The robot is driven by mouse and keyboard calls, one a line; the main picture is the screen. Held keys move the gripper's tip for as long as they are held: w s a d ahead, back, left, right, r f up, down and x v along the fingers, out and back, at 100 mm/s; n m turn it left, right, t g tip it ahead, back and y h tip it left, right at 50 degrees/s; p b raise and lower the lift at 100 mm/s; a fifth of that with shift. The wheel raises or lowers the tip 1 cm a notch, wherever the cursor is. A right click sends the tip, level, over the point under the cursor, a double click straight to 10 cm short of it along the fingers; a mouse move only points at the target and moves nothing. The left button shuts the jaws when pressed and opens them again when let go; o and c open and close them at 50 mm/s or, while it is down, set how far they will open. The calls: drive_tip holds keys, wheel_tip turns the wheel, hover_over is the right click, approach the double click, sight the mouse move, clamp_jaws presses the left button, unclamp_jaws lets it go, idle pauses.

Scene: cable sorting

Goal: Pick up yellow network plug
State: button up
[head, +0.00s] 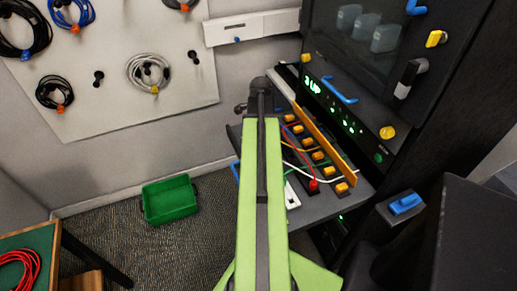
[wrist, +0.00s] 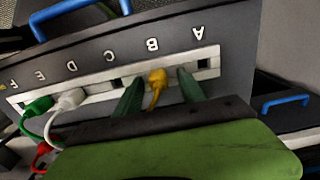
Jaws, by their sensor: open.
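In the wrist view, the yellow network plug (wrist: 156,78) sits in the white port strip (wrist: 105,75) below the letter B, its cable hanging down toward my gripper. My gripper (wrist: 160,77) is open, with one dark green finger on each side of the plug. The fingers look apart from it; I cannot tell how deep they reach. In the head view, my green arm reaches toward the shelf by the rack, and the yellow plug cannot be made out there.
A white plug (wrist: 70,98) and a green plug (wrist: 38,105) sit in the strip to the left. A red plug (wrist: 41,150) is below them. Blue handles (wrist: 285,103) flank the panel. In the head view, a green bin (head: 170,200) stands on the floor.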

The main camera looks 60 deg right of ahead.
clamp_jaws()
drive_tip(key=shift+r, duration=0.15)
idle(0.4)
drive_tip(key=shift+r+p, duration=0.25)
drive_tip(key=shift+p, duration=0.25)
drive_tip(key=r+p, duration=0.4)
drive_tip(key=shift+s+r+p, duration=0.35)
drive_tip(key=shift+s, duration=0.05)
drive_tip(key=s+d+r+p, duration=0.2)
drive_tip(key=s+r+p, duration=0.7)
drive_tip(key=s, duration=0.1)
drive_tip(key=shift+s+d, duration=0.15)
drive_tip(key=shift+s, duration=0.15)
